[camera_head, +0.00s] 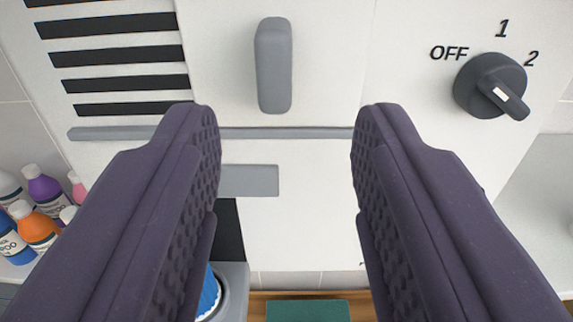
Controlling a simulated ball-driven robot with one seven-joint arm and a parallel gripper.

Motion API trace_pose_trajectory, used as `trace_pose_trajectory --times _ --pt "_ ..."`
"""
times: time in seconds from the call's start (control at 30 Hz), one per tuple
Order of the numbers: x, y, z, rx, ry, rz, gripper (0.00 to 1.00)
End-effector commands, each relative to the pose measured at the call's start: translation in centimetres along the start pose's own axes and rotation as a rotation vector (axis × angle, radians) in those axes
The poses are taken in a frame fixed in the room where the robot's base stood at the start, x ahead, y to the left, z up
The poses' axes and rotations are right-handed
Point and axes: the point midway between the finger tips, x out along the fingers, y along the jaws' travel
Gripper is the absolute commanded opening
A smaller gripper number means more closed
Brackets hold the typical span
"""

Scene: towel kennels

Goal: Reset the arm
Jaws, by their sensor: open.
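My gripper (286,120) shows large in the camera on my arm, with its two dark purple padded fingers wide apart. It is open and nothing is between the fingertips. Behind it stands a white panel (315,60) with a grey upright handle (274,66) near the top, seen between and above the fingertips. The fingers hide parts of the panel at the lower left and lower right. I cannot tell whether the fingertips touch the panel.
A dark knob (490,86) marked OFF, 1 and 2 sits at the upper right. Black slots (118,54) are at the upper left. Several bottles (36,228) stand at the left. A grey ledge (290,133) crosses the panel. A green item (308,310) lies at the bottom.

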Motion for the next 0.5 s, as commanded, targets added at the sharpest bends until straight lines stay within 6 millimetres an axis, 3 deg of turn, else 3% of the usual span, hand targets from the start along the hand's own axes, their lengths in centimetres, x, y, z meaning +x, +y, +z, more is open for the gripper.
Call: trace_pose_trajectory --times 0.33,0.5 --pt "0.0 0.0 0.3 0.000 -0.001 0.000 0.45" --pt "-0.9 0.0 3.9 0.000 -0.029 -0.001 0.45"
